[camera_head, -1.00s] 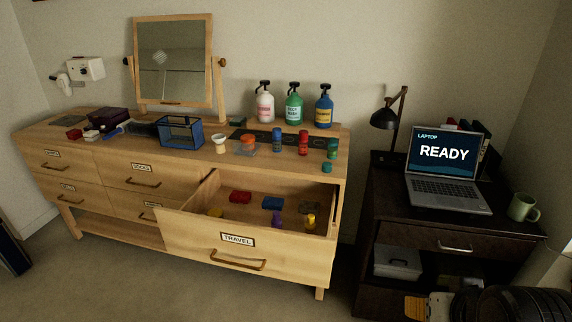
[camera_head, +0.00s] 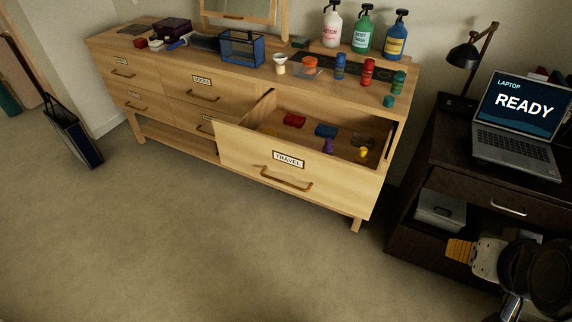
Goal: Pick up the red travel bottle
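The red travel bottle (camera_head: 367,72) stands upright on the dresser top, near its right end. It is between a blue bottle (camera_head: 340,66) on its left and a green bottle (camera_head: 397,83) on its right. My gripper (camera_head: 459,250) is low at the right edge of the view, with a yellow tip in front of the dark desk. It is well below and to the right of the red bottle, apart from it. I cannot see whether its fingers are open or shut.
The TRAVEL drawer (camera_head: 250,160) stands open below the bottles, holding several small items. Large pump bottles, including a green one (camera_head: 362,30), stand behind. A dark desk (camera_head: 440,150) with a laptop (camera_head: 517,125) is at right. The floor in front is clear.

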